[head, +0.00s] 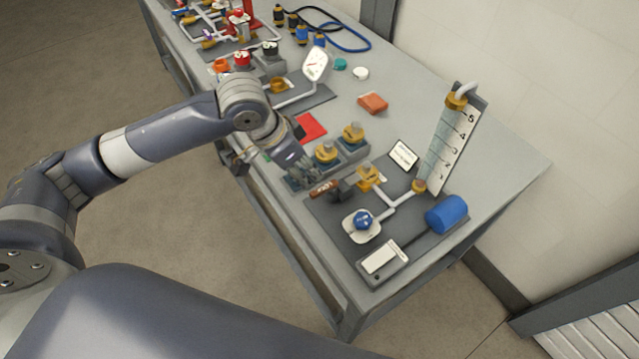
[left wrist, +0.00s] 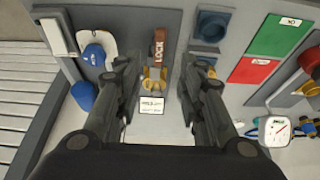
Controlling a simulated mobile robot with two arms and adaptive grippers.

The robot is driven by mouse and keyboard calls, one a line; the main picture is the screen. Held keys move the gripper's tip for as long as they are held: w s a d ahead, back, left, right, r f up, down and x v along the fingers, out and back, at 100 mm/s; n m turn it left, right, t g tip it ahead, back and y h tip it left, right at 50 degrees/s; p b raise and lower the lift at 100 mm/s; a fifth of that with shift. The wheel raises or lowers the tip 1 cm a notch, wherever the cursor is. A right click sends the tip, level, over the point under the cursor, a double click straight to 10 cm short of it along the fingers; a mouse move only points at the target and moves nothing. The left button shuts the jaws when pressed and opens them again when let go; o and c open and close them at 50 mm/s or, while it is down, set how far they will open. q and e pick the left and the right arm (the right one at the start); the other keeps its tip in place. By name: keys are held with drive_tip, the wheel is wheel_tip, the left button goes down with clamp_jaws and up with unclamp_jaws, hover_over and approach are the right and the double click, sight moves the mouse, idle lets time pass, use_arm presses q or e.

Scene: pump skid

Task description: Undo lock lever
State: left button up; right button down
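The lock lever (head: 322,189) is a red-brown handle marked LOCK at the near edge of the dark base plate, beside a brass valve fitting (head: 369,177). In the left wrist view the lever (left wrist: 159,46) points away from me, with the brass fitting (left wrist: 154,80) at its lower end. My left gripper (head: 300,176) is just left of the lever in the head view. In the left wrist view my left gripper (left wrist: 160,70) is open, with one finger on each side of the lever and fitting. No contact shows. My right gripper is out of view.
A blue knob (head: 362,220), blue cylinder (head: 447,214) and upright sight gauge (head: 447,142) share the plate. A block with brass-topped fittings (head: 353,133) stands close behind my gripper. A red plate (head: 311,128) lies beyond. The floor before the bench is clear.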

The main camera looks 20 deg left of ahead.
sight(322, 189)
use_arm(q)
drive_tip(key=p+x, duration=0.1)
drive_tip(key=x, duration=0.7)
drive_tip(key=shift+w+d+f, duration=0.15)
drive_tip(key=shift+f, duration=0.2)
drive_tip(key=shift+p+x, duration=0.3)
drive_tip(key=shift+x, duration=0.5)
clamp_jaws()
